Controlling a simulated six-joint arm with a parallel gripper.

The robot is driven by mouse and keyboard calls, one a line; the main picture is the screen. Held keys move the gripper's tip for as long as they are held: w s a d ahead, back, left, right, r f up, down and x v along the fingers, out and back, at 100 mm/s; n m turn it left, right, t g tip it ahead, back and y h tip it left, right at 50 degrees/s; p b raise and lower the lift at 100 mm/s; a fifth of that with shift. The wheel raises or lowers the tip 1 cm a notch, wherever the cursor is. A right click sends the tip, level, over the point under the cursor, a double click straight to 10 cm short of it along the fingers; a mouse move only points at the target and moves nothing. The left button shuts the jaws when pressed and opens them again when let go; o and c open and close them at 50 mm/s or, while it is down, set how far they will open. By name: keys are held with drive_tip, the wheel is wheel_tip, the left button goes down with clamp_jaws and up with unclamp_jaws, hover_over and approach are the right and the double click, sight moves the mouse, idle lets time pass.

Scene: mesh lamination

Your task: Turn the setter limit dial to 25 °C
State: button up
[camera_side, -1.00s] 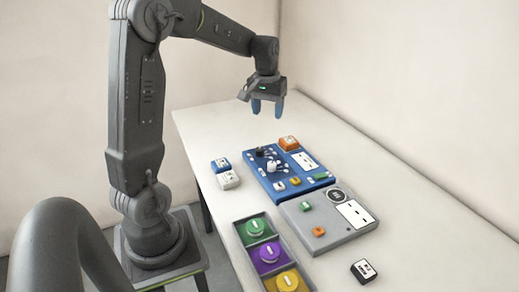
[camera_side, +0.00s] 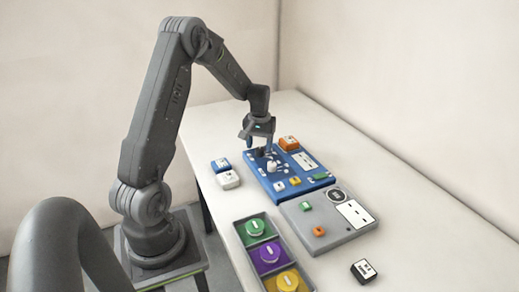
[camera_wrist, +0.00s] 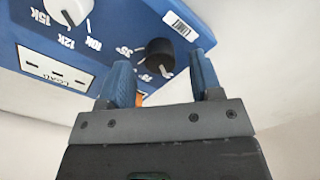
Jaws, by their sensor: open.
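The blue panel (camera_side: 281,188) lies flat on the table and carries a black dial and a white dial (camera_side: 271,167). The black dial (camera_wrist: 159,53), ringed by printed numbers, shows in the wrist view; I read one mark as 35, the others are hard to make out. The white dial (camera_wrist: 68,10) beside it has marks such as 12K and 15K. My gripper (camera_side: 257,150) is low over the back left of the panel. In the wrist view its two blue fingers (camera_wrist: 160,75) are open, either side of the black dial's near side. I cannot tell whether they touch it.
A grey panel (camera_side: 332,237) lies in front of the blue one. A tray (camera_side: 243,238) holds green, purple and yellow round pieces.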

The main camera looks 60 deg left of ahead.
drive_tip(key=shift+f, duration=1.15)
drive_tip(key=c, duration=0.9)
drive_tip(key=shift+m, duration=0.3)
drive_tip(key=m, duration=0.3)
drive_tip(key=shift+a+r+m, duration=0.1)
drive_tip(key=shift+m, duration=2)
